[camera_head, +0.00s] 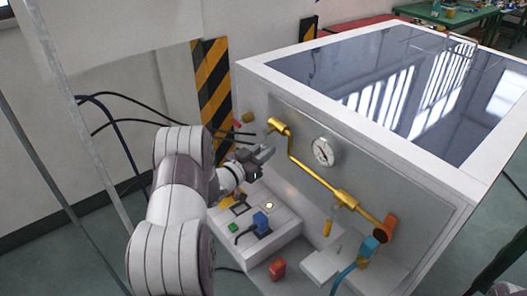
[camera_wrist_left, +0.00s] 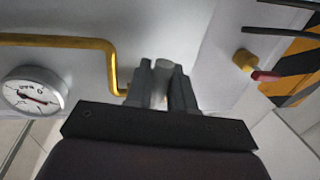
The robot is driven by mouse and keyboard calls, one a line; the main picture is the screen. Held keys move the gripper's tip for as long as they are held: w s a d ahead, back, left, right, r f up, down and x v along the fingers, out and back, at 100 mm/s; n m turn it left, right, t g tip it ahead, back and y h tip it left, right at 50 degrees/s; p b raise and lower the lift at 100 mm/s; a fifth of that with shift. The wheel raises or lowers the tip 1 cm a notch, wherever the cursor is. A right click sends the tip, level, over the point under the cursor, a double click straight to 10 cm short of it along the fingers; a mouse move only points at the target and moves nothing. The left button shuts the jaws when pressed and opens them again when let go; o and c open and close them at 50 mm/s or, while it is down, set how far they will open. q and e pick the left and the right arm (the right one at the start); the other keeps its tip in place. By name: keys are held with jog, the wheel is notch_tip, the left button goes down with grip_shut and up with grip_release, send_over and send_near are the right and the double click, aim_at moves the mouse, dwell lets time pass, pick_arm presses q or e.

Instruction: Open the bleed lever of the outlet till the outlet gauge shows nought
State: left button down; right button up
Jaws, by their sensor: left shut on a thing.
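My left gripper (camera_head: 262,154) is at the machine's front panel, just below the left end of the yellow pipe (camera_head: 311,178). In the left wrist view its fingers (camera_wrist_left: 162,84) are closed around a pale, round-ended piece (camera_wrist_left: 164,65), apparently the bleed lever; the fingers hide most of it. The pipe (camera_wrist_left: 60,40) bends down beside the fingers. The round white gauge (camera_head: 323,151) is right of the gripper; it also shows in the left wrist view (camera_wrist_left: 35,92). Its needle is visible, but the reading is too small to tell. My right gripper is not in view.
A yellow fitting (camera_head: 248,117) with a red tip is left of the gripper. Below is a control box (camera_head: 275,243) with a green button and a blue part. Dark cables (camera_head: 125,105) hang at left.

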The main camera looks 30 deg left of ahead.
pick_arm(q)
jog(key=shift+a+f+m+b, duration=0.2)
jog(key=shift+m+b, duration=0.1)
jog(key=shift+b, duration=0.2)
jog(key=w+a+r+m+h+b, duration=0.1)
jog(key=a+r+m+h+b, duration=0.1)
jog(key=m+b, duration=0.7)
jog(key=w+a+r+m+t+h+b, duration=0.1)
jog(key=a+r+m+h+b, duration=0.1)
jog(key=m+b, duration=0.8)
jog(key=shift+w+a+r+m+b, duration=0.15)
jog(key=shift+a+r+m+b, duration=0.15)
jog(key=shift+a+r+b, duration=0.7)
jog(key=shift+d+r, duration=0.3)
jog(key=shift+d, duration=0.05)
jog(key=c, duration=1.1)
grip_release()
